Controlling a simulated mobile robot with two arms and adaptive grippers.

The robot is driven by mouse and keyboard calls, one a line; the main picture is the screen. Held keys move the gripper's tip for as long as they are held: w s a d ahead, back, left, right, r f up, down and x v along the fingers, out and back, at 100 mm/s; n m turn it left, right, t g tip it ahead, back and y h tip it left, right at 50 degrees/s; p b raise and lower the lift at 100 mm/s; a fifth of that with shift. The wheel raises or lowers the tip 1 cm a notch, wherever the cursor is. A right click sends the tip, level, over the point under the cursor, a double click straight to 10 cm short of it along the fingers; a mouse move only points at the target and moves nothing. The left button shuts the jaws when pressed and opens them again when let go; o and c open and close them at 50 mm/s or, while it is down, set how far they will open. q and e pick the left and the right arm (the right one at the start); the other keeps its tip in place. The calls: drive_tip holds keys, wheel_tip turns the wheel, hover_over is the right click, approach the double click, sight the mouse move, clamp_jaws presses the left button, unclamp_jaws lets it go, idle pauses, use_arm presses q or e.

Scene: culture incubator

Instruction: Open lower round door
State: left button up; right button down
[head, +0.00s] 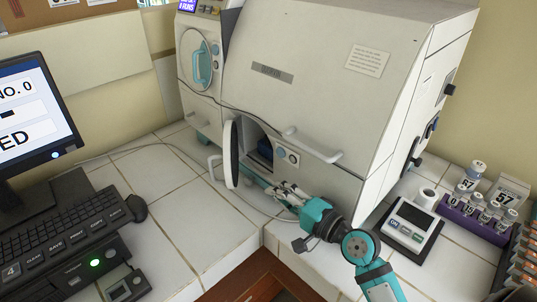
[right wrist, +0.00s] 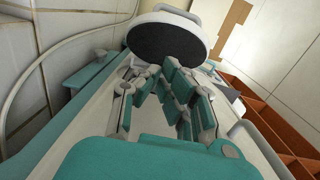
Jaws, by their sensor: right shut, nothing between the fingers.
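The lower round door (head: 231,153) is a pale disc with a dark inner face, seen nearly edge-on in the head view. It stands swung out from the incubator (head: 300,50), with a dark opening (head: 262,150) beside it. Its pale handle (head: 214,167) is on its left, outer side. My right gripper (head: 278,188) is shut and empty, low in front of the opening, right of the door. In the right wrist view the door's dark face (right wrist: 165,42) is beyond my gripper's fingers (right wrist: 176,85); whether they touch it I cannot tell. My left gripper is not in view.
An upper round door (head: 201,62) with a teal handle looks closed. A bar handle (head: 312,146) sticks out of the incubator front. A small scale (head: 410,225) and a purple vial rack (head: 475,220) stand right.

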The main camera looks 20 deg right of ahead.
drive_tip(key=r, duration=0.2)
drive_tip(key=p, duration=0.2)
approach(233, 161)
drive_tip(key=d+x, duration=0.1)
drive_tip(key=x, duration=0.3)
drive_tip(key=shift+w+a+f, duration=0.3)
drive_tip(key=shift+w+a, duration=0.25)
drive_tip(key=shift+w, duration=0.25)
use_arm(q)
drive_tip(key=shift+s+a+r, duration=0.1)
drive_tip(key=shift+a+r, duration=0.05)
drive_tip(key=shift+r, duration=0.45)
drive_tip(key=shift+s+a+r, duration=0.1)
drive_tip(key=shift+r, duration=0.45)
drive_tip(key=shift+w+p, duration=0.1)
drive_tip(key=shift+p, duration=0.2)
